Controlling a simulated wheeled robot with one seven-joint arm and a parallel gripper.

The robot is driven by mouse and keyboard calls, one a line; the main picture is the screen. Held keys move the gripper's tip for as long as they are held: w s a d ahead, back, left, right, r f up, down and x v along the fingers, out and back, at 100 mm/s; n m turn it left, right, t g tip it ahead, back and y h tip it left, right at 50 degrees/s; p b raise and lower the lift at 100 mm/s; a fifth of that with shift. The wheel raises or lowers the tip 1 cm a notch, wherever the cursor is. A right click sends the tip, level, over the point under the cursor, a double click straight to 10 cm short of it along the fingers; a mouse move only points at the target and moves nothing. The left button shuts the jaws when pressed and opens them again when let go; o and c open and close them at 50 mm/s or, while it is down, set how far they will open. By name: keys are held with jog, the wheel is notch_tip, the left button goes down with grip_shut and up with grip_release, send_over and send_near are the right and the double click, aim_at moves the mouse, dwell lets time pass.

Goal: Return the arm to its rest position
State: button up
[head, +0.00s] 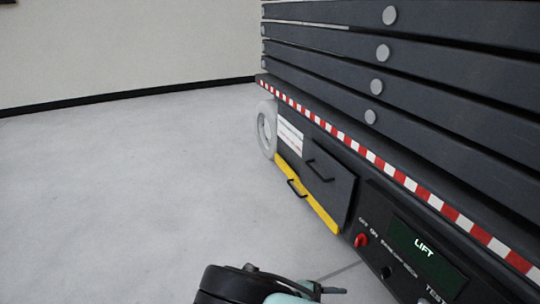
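Part of my arm (245,285), black with pale teal parts, shows at the bottom middle of the head view. It is low in front of the dark lift machine (330,150). A thin teal and dark piece juts to the right from it. My gripper's fingertips cannot be made out, so I cannot tell whether it is open or shut or holds anything. No copper tube can be made out.
The lift fills the right side, with a red-and-white striped edge, a grey wheel (267,130), a yellow drawer (308,193), a dark panel with a handle, a red knob (361,240) and a LIFT display (425,245). Grey floor (130,200) at left is clear up to the wall.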

jog(key=s+a+r+m+g+y+p, duration=0.1)
jog(key=s+a+r+g+y, duration=0.3)
jog(key=r, duration=0.7)
jog(key=s+a+r+m+g+y+p, duration=0.1)
jog(key=s+a+r+m+y, duration=0.2)
jog(key=r+y, duration=0.5)
jog(key=s+d+r+t+y+p, duration=0.15)
jog(key=s+r, duration=0.25)
jog(key=r, duration=0.5)
jog(key=s+d+r+t+y, duration=0.25)
jog(key=s+r, duration=0.25)
jog(key=r, duration=0.4)
notch_tip(320, 180, up, 38)
jog(key=p, duration=3.8)
jog(key=shift+w+n+g+h, duration=0.2)
jog(key=shift+n+g+h, duration=0.2)
jog(key=shift+d, duration=0.1)
